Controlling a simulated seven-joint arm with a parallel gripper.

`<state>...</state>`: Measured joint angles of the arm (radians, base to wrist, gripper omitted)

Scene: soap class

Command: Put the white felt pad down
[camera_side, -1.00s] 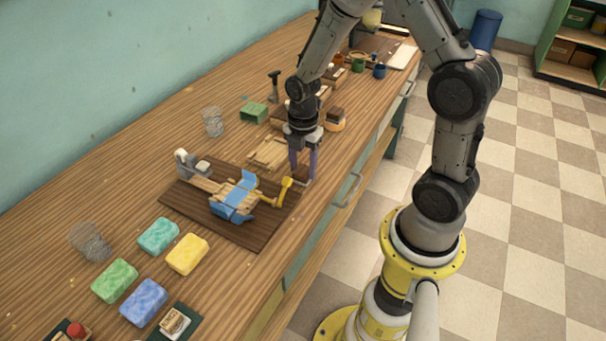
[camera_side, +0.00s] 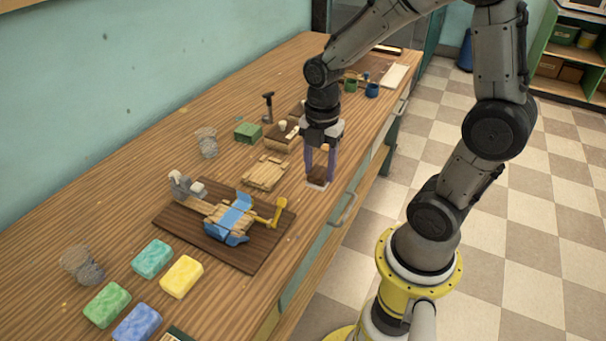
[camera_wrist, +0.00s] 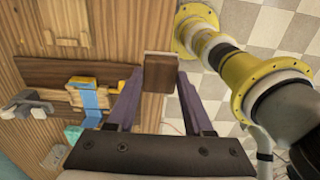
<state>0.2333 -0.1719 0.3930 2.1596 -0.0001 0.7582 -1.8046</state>
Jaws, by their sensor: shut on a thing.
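The white felt pad (camera_side: 317,185) shows as a pale strip low between my fingertips in the side view. A brown block-like upper part sits directly above it and seems to belong to it. My gripper (camera_side: 318,178) is shut on this piece and points down near the bench's front edge. I cannot tell whether the pad touches the bench (camera_side: 120,210) or is just above it.
A dark board (camera_side: 250,255) with a blue-and-wood fixture (camera_side: 232,217) and a yellow handle (camera_side: 278,212) lies nearer the camera. A slatted wooden rack (camera_side: 265,173) is to the gripper's left. Colored soap bars, such as a yellow one (camera_side: 182,277), lie at the lower left.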

